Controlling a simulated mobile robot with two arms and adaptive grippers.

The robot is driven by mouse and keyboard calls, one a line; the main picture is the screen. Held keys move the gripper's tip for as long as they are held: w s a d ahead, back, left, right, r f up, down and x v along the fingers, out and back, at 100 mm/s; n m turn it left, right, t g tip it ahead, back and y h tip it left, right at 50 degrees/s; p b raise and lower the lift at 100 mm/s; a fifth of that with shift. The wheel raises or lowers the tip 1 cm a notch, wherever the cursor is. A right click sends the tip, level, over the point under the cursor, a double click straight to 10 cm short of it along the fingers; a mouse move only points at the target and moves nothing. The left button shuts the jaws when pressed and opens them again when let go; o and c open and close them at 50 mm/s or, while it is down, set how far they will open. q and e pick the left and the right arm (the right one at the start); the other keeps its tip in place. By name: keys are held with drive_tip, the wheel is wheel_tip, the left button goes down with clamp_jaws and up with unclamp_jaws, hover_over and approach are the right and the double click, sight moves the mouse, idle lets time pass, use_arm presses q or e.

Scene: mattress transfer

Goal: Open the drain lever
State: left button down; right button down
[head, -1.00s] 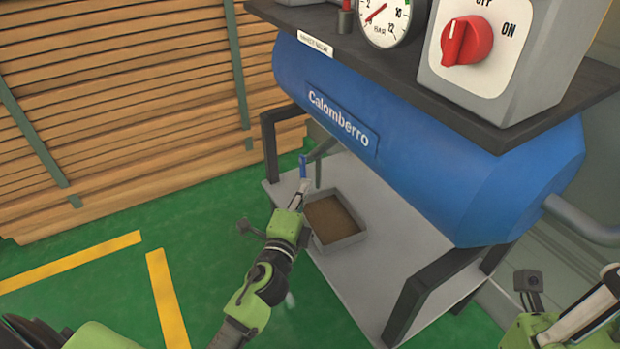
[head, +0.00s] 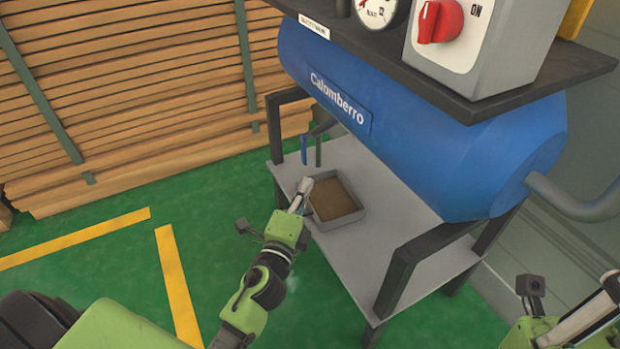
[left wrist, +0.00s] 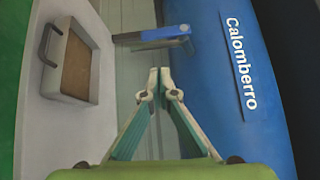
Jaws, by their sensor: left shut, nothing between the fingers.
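The drain lever (head: 304,150) is a small blue handle on a grey pipe under the blue tank (head: 440,140) marked "Calomberro". In the head view it hangs down beside the pipe's outlet. In the left wrist view the blue lever (left wrist: 166,33) lies across the top, ahead of the fingertips and apart from them. My left gripper (head: 305,184) is shut and empty, just below the lever and beside the tray; its fingertips meet in the left wrist view (left wrist: 159,72). My right gripper (head: 610,275) shows only partly at the lower right edge.
A grey tray (head: 355,217) with a brown inside sits on the grey shelf (head: 395,225) under the tank. Dark legs (head: 400,280) stand at its corners. A control box with a red knob (head: 440,20) is above. Stacked planks (head: 130,90) stand at the left. Green floor is clear.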

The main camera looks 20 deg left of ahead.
use_arm(q)
drive_tip(key=shift+s+d+r, duration=0.1)
drive_tip(key=shift+s+d, duration=0.05)
drive_tip(key=shift+s, duration=1.15)
drive_tip(key=shift+s+d, duration=0.15)
drive_tip(key=shift+s, duration=1.15)
